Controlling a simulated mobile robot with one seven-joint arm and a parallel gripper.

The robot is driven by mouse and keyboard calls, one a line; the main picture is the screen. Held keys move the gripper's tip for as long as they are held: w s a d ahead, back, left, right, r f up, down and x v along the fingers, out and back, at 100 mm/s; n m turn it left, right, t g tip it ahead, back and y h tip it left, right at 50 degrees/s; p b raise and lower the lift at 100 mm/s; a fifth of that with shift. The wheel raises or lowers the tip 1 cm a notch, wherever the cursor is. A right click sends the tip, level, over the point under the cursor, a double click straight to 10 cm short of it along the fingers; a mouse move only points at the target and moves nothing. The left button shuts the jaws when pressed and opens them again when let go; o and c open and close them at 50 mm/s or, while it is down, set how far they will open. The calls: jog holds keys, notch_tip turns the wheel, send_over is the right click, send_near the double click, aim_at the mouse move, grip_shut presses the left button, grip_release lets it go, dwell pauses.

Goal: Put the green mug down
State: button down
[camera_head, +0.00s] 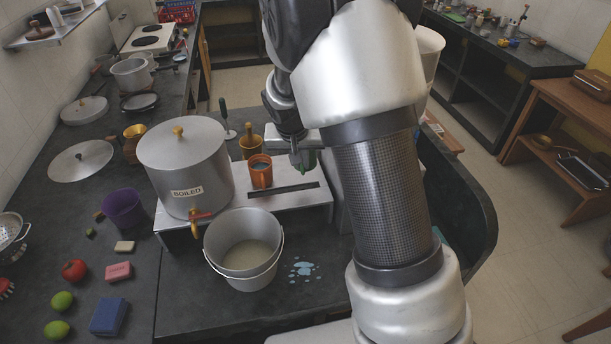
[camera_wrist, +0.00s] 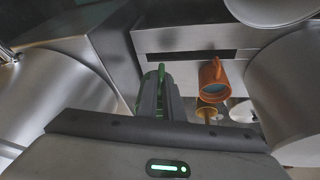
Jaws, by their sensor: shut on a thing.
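The green mug shows only as a small green piece (camera_head: 309,169) at the tips of my gripper (camera_head: 300,158) in the head view. A thin green edge (camera_wrist: 161,74) shows between the fingers in the wrist view. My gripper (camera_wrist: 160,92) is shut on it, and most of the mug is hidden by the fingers. In the head view it appears over the right part of the steel stand (camera_head: 287,203); whether the mug touches the stand I cannot tell. An orange mug (camera_head: 261,175) with bluish contents stands on the stand, left of my gripper; it also shows in the wrist view (camera_wrist: 210,85).
A large canister labelled BOILED (camera_head: 184,160) with a tap stands on the stand's left part. An aluminium bucket (camera_head: 242,270) sits below the tap, beside a small water spill (camera_head: 303,268). A brass mortar (camera_head: 251,147) is behind the orange mug. My arm hides the right side.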

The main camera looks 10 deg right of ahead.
jog(key=shift+m, duration=0.6)
jog(key=w, duration=0.2)
jog(key=w+r, duration=0.1)
jog(key=w, duration=0.2)
jog(key=shift+d+b, duration=0.2)
jog(key=shift+b, duration=0.1)
notch_tip(320, 180, down, 9)
jog(key=shift+w+f+p, duration=0.2)
jog(key=shift+p, duration=0.25)
jog(key=shift+f, duration=0.2)
jog(key=c, duration=1.9)
grip_release()
jog(key=shift+r, duration=0.15)
